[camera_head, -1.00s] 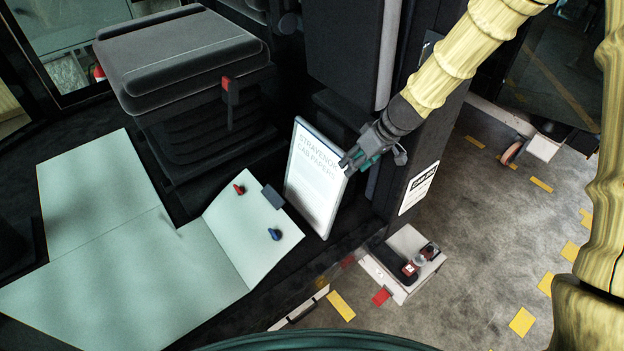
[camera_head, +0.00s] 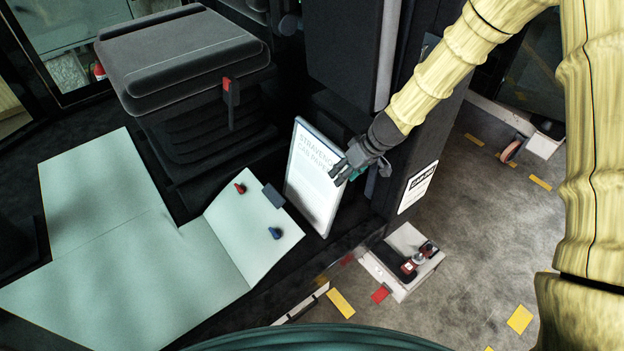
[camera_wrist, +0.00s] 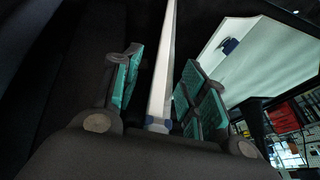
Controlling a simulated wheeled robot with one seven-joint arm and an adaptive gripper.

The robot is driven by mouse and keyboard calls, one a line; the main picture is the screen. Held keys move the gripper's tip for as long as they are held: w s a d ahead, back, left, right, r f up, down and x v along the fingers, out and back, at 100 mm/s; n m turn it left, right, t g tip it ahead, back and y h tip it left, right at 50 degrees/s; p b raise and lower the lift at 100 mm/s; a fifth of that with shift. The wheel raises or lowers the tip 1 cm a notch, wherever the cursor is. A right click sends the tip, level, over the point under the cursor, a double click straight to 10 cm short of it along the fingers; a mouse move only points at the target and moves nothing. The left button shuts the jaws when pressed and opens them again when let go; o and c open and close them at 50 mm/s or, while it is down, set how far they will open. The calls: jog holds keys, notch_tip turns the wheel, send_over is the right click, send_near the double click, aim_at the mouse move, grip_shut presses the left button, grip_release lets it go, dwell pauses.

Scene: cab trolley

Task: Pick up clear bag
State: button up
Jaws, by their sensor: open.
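A flat, pale bag-like sleeve (camera_head: 306,190) with a grey rim and the print "STRAVENOR CAB PAP…" stands upright, leaning slightly, in the middle of the head view. It looks like the clear bag; no other one shows. My gripper (camera_head: 346,170) is at its upper right edge, covering part of the print. In the wrist view, the sleeve (camera_wrist: 160,65) shows nearly edge-on between the two spread, teal-padded fingers. A dark gap shows between it and the left finger. The right finger is closer; whether it touches is unclear.
A dark seat (camera_head: 185,60) stands behind at left. A pale folded sheet (camera_head: 110,250) lies left of the sleeve, with a red and a blue handle on it. A dark pillar (camera_head: 420,150) stands close at right. A white step (camera_head: 400,275) holds small red and black items.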

grip_shut()
dwell(0.3)
